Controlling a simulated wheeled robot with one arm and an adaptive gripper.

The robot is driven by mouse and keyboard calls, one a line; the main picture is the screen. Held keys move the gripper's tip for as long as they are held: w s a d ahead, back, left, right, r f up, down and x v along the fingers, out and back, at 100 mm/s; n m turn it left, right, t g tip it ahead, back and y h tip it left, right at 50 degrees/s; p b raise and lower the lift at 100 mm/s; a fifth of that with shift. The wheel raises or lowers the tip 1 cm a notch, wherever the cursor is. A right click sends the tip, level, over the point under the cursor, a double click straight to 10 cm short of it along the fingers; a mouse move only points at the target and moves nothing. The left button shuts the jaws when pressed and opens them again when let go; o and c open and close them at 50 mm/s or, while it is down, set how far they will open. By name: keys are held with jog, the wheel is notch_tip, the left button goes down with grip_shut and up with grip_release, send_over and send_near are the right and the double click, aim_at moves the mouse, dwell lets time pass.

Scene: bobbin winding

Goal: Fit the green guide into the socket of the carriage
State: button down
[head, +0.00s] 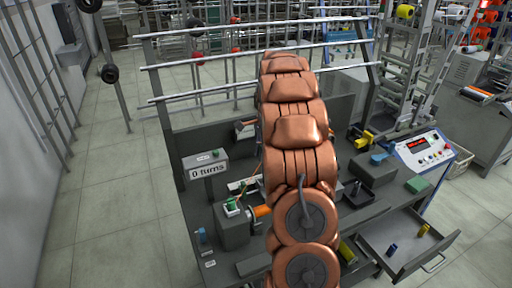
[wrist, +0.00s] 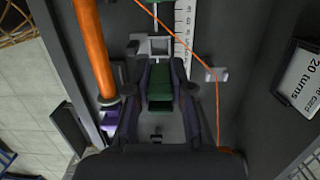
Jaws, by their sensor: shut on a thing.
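In the wrist view my gripper (wrist: 160,66) is shut on the green guide (wrist: 160,88), which sits between its two dark fingers. The guide is not seen inside the socket. In the head view my arm hides my gripper and the guide.
A white ruler (wrist: 182,40) runs beside the carriage. An orange rod (wrist: 92,45) lies at left. A thin orange thread crosses to a pale clip (wrist: 216,74). A "20 turns" card (wrist: 300,72) is at right. In the head view an open drawer (head: 408,250) holds small spools.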

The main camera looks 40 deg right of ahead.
jog(key=shift+s+d+f+b, duration=0.1)
jog(key=shift+f+b, duration=0.1)
jog(key=shift+f, duration=0.35)
jog(key=shift+s+d+f+b, duration=0.1)
jog(key=shift+f+b, duration=0.05)
jog(key=shift+f, duration=0.35)
jog(key=shift+f+b, duration=0.7)
jog(key=shift+f, duration=1.7)
jog(key=shift+a+f, duration=0.1)
